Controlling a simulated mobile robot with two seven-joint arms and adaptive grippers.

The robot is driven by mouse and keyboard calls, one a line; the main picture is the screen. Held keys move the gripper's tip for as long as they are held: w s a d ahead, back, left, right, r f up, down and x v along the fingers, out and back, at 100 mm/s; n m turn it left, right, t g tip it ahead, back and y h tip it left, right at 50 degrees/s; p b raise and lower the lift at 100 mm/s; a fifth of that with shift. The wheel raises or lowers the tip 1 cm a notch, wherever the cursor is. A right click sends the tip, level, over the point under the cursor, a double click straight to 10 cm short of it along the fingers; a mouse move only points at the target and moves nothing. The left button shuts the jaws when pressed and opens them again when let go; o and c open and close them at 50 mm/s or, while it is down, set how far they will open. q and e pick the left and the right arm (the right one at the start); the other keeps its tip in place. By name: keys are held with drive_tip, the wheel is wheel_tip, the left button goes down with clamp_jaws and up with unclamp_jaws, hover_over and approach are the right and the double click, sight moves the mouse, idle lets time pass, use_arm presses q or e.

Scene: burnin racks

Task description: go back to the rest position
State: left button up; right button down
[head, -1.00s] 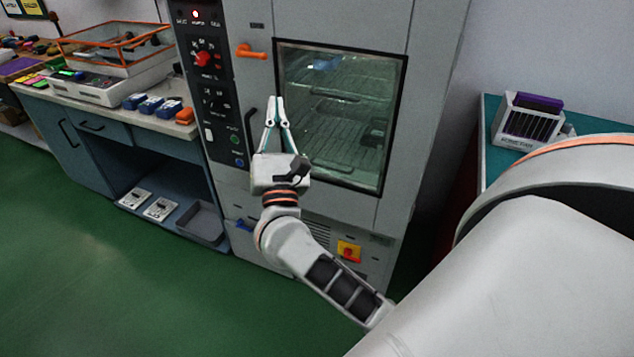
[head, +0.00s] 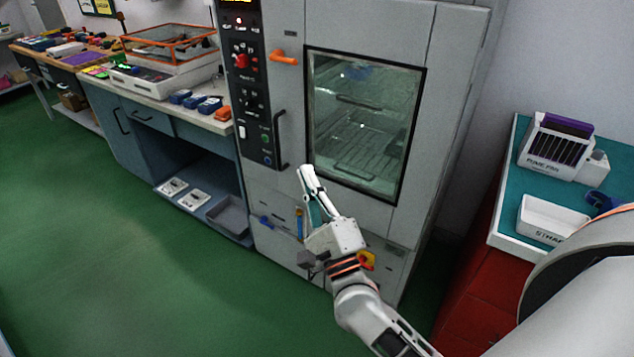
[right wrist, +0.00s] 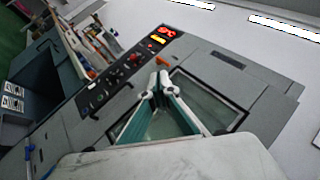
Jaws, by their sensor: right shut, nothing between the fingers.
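My right gripper (head: 307,172) is shut and empty, in front of the lower left part of the grey oven cabinet (head: 465,60). Its fingertips (right wrist: 160,80) also show in the right wrist view, together at the tips. The cabinet's glass door window (head: 365,125) is shut, with wire racks inside. A dark door handle (head: 281,140) is left of the window, and an orange latch (head: 284,57) is above. The left gripper is in neither view.
A bench (head: 150,95) with blue parts and an orange-framed box (head: 170,42) stands at the left. At the right, a teal-topped red cabinet (head: 505,215) holds a slotted rack (head: 555,145) and a white bin (head: 550,220). Green floor (head: 130,260) is clear at the front left.

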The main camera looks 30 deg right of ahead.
drive_tip(key=shift+f, duration=0.15)
idle(0.4)
drive_tip(key=s+a+f+n+g+y, duration=0.3)
drive_tip(key=f+n, duration=0.5)
drive_tip(key=f, duration=0.1)
drive_tip(key=s+a+f+n+g+y, duration=0.3)
drive_tip(key=f+n, duration=0.5)
drive_tip(key=f, duration=0.1)
drive_tip(key=s+d+f+n+g+h, duration=0.1)
drive_tip(key=s+f+n+g, duration=0.2)
drive_tip(key=s+f+n, duration=0.3)
drive_tip(key=s+d+f+n+g, duration=0.1)
drive_tip(key=s+f+n+g, duration=0.3)
drive_tip(key=f, duration=0.9)
drive_tip(key=s+n, duration=0.1)
drive_tip(key=s, duration=0.2)
drive_tip(key=shift+s+d+n+h, duration=0.25)
drive_tip(key=shift+s+n+h, duration=0.15)
